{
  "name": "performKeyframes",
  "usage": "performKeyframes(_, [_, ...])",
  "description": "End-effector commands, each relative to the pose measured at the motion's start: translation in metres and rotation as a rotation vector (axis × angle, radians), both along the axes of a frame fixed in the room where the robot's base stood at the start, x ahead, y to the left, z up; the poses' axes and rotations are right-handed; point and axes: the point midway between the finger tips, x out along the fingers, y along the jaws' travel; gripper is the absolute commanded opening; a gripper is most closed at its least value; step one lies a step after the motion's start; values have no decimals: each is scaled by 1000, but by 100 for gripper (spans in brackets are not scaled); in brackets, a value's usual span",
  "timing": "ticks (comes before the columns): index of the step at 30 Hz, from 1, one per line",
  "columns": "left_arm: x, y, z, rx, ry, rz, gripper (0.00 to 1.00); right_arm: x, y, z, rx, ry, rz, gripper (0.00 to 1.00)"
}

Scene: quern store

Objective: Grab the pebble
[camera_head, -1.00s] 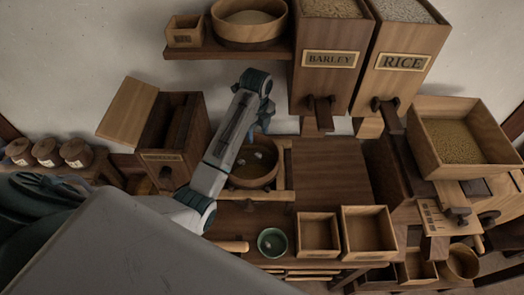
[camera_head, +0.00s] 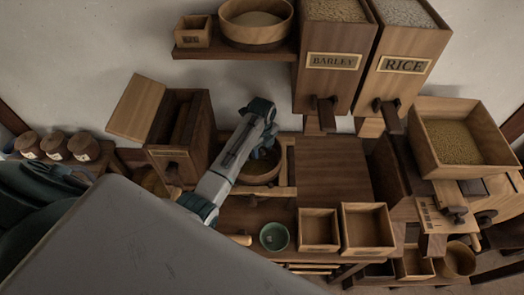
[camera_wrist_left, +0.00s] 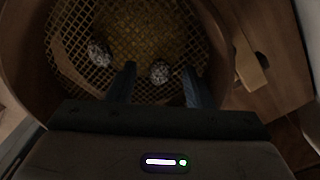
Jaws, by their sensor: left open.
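A speckled pebble (camera_wrist_left: 160,71) lies on the mesh inside a round wooden sieve (camera_wrist_left: 28,62) in the left wrist view. A second speckled pebble (camera_wrist_left: 99,53) lies on the mesh to its left. My left gripper (camera_wrist_left: 159,70) is open, with one finger on each side of the first pebble in the picture. I cannot tell whether the fingers touch it. In the head view my left gripper (camera_head: 264,152) is over the round sieve (camera_head: 258,176), and hides much of its inside, including the pebbles. My right gripper is not in view.
A green bowl (camera_head: 274,237) and two square wooden boxes (camera_head: 319,245) stand at the front. BARLEY (camera_head: 333,80) and RICE (camera_head: 400,82) bins stand at the back. A lidded wooden chest (camera_head: 177,165) is left of the sieve. A flat wooden top (camera_head: 333,170) is bare on the right.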

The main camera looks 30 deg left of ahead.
Motion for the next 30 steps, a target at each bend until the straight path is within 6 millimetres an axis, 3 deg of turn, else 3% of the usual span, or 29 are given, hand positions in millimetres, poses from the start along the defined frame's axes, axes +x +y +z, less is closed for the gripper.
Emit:
performKeyframes(2, [0, 0, 0, 0, 0, 0, 44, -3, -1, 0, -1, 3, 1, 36])
performKeyframes(9, [0, 0, 0, 0, 0, 0, 0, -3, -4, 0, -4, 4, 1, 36])
performKeyframes(20, [1, 0, 8, 0, -2, 0, 0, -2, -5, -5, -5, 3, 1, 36])
performKeyframes(30, [1, 0, 71, -1, -5, -1, 0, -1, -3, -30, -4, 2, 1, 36])
